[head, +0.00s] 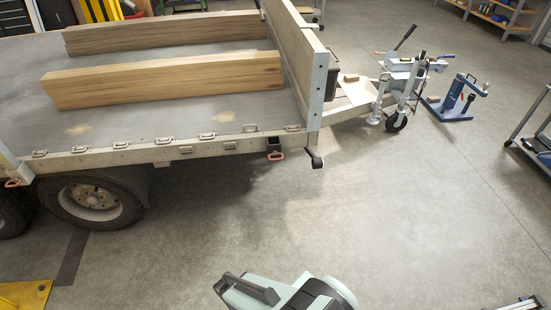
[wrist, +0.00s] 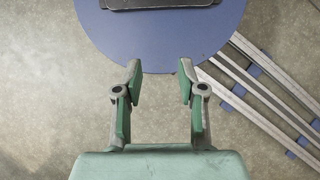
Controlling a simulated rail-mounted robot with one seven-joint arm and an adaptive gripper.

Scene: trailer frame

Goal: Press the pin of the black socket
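The black socket (head: 273,145) is a small dark box on the side rail of the trailer, left of the corner post. A reddish ring or handle (head: 276,155) shows at its lower end. I cannot make out its pin separately at this size. My gripper (wrist: 159,82) is open and empty in the wrist view, with its two green-padded fingers apart. The socket is not in the wrist view. In the head view only part of my arm shows at the bottom edge, well apart from the socket, and my fingertips cannot be made out.
The trailer bed (head: 190,108) carries two long wooden beams (head: 165,80). A dark-ended lever (head: 316,158) hangs below the corner post. The drawbar with its jockey wheel (head: 396,121) and a blue stand (head: 455,100) are at upper right. The floor before the trailer is clear.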

